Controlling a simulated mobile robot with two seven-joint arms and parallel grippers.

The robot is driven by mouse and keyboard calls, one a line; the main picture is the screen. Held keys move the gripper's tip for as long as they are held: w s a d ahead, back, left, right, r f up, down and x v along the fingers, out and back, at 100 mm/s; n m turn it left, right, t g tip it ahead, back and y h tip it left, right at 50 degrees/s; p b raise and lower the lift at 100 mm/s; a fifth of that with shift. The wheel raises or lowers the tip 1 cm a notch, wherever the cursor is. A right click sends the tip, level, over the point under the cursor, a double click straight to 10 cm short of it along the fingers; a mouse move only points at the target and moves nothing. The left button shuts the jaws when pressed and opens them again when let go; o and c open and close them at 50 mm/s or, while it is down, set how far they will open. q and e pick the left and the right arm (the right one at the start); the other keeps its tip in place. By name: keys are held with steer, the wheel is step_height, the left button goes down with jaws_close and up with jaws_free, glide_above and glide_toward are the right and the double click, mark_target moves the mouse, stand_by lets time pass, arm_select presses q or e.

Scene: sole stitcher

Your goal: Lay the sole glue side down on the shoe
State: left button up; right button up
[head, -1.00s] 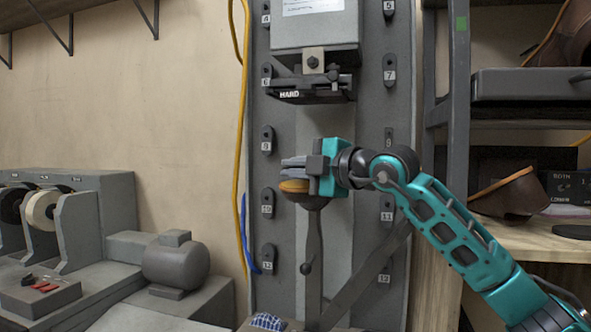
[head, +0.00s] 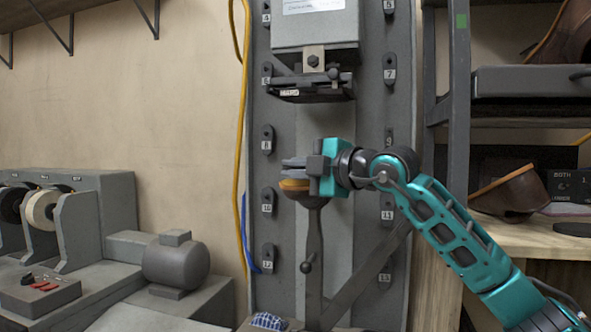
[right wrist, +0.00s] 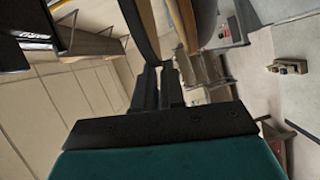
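The shoe (head: 312,200) sits upside down on the post of the grey machine, its tan underside (head: 294,185) facing up. My right gripper (head: 294,163) reaches in from the right, level and just above the shoe. In the right wrist view its fingers (right wrist: 158,88) are close together at the near end of the sole (right wrist: 140,28), a thin curved piece with a tan edge. The shoe (right wrist: 186,22) shows beside it, with a narrow gap between them. The sole's glue face is not clear, and the fingers mostly hide the sole in the head view. My left gripper is out of view.
A dark press pad (head: 305,92) hangs above the gripper, with free space between. The grey column (head: 270,225) stands behind. A shelf rack (head: 520,90) with boots is at the right. A grey bench machine (head: 95,215) with spools is at the left.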

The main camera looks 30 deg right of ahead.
steer(key=shift+o, duration=0.2)
stand_by(0.4)
steer(key=b+v, duration=0.4)
steer(key=v, duration=0.2)
steer(key=shift+s, duration=0.25)
stand_by(0.6)
steer(key=shift+o, duration=0.5)
steer(key=o, duration=0.5)
steer(key=shift+c, duration=0.2)
